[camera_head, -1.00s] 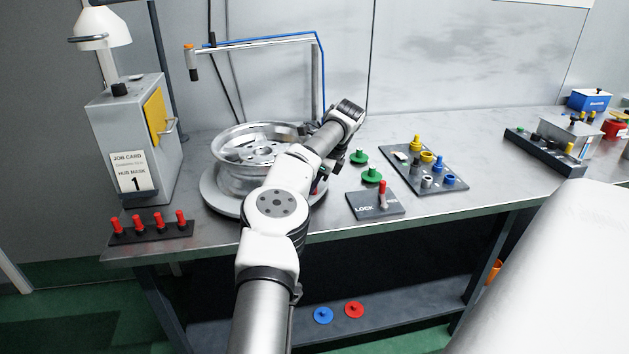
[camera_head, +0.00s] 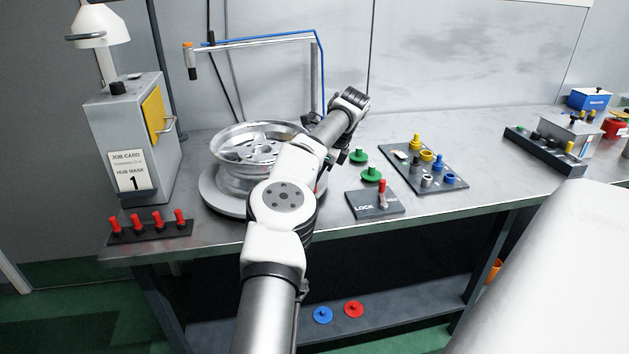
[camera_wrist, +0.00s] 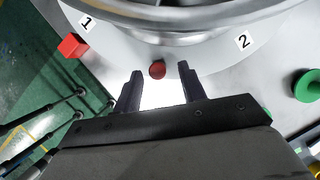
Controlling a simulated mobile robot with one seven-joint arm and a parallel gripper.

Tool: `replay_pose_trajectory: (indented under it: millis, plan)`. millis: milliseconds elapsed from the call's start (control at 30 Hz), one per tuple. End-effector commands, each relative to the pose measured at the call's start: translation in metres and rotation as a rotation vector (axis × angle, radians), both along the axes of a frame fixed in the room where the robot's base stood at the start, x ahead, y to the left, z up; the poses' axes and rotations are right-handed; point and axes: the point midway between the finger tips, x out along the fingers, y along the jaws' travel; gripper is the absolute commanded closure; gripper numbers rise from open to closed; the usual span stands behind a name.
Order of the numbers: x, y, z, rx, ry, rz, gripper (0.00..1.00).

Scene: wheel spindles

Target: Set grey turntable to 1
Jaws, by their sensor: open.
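The grey turntable (camera_head: 212,200) sits at the left of the bench under a silver wheel rim (camera_head: 235,178). In the wrist view its grey rim (camera_wrist: 205,52) carries a "1" at left and a "2" at right. A round red knob (camera_wrist: 157,69) shows at the rim between these numbers. A red block (camera_wrist: 72,46) lies beside the rim near the "1". My gripper (camera_wrist: 160,68) is open, its two dark fingers apart on either side of the knob; I cannot tell whether they touch it. In the head view my arm hides the turntable's right side.
A grey box (camera_head: 130,130) bears a job card reading "HUB MASK 1". A lock panel (camera_head: 365,205) with a red lever, green knobbed discs (camera_head: 371,174) and a parts board (camera_head: 425,168) stand to the right. A rack of red pegs (camera_head: 150,229) is at front left.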

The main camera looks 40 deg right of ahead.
Motion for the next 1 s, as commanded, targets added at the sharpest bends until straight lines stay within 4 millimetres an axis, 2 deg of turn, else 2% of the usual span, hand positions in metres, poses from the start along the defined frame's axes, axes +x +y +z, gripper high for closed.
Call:
replay_pose_trajectory:
  millis: [300, 433, 633, 1000]
  plan:
    - [-0.026, -0.016, 0.073, -0.004, -0.003, -0.002, 0.59]
    - [-0.033, -0.019, 0.093, -0.002, -0.001, -0.002, 0.59]
    - [-0.037, -0.021, 0.104, -0.002, -0.001, -0.001, 0.59]
    - [-0.038, -0.022, 0.104, -0.002, -0.001, -0.002, 0.59]
